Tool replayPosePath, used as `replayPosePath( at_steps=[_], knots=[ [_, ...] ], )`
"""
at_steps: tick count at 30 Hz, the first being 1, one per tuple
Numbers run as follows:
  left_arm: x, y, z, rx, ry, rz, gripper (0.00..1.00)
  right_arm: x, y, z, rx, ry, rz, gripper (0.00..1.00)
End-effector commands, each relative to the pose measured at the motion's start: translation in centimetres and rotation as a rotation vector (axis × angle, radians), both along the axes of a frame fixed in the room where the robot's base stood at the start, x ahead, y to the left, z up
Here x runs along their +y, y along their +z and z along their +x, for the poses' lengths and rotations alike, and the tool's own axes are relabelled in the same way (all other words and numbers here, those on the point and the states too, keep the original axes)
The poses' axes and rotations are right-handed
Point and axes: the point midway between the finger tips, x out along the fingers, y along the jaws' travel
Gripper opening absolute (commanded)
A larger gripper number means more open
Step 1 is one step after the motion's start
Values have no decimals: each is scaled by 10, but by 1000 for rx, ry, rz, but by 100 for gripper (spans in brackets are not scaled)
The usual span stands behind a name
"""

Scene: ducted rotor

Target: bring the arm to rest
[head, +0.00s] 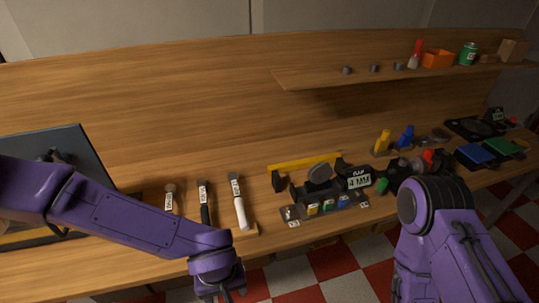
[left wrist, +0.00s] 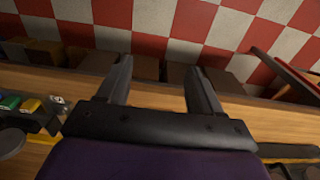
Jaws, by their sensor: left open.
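My left arm (head: 140,217) reaches in from the left over the bench front. My left gripper (head: 230,296) hangs at the bench's front edge, its tips partly cut off by the bottom of the head view. In the left wrist view, the left gripper (left wrist: 160,80) has two dark fingers wide apart with nothing between them. It points over the bench edge toward the checkered floor. My right arm (head: 445,235) rises from the lower right, its dark-ringed joint in front of the bench; I cannot make out its gripper.
The wooden bench (head: 130,262) holds labelled tools (head: 240,205), a dark rack with coloured blocks (head: 326,206), a 4 MM box (head: 358,180), and blue (head: 475,155) and green trays (head: 503,147). A shelf (head: 310,77) stands behind. The red-and-white floor (head: 335,262) lies below.

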Motion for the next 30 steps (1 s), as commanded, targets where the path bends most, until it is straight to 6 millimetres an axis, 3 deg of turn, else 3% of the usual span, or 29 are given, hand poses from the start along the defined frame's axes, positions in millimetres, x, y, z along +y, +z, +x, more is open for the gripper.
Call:
replayPosePath(
  at_steps=[11, 17, 20, 23, 27, 30],
  knots=[
    [5, -1, 15, -85, 265, 3, 66, 0, 0, 0, 0, 0, 0, 100],
    [30, -24, 31, -223, 442, 35, 66, 0, -4, 0, 0, 0, 0, 100],
    [51, -56, 33, -303, 528, 63, 66, 0, -12, 0, 0, 0, 0, 100],
    [80, -103, 26, -389, 592, 89, 66, 0, -27, 0, 0, 0, 0, 100],
    [135, -200, -19, -450, 571, 108, 66, 0, -64, 0, 0, 0, 0, 100],
    [170, -249, -63, -405, 447, 140, 66, 0, -85, 0, 0, 0, 0, 100]
  ],
)
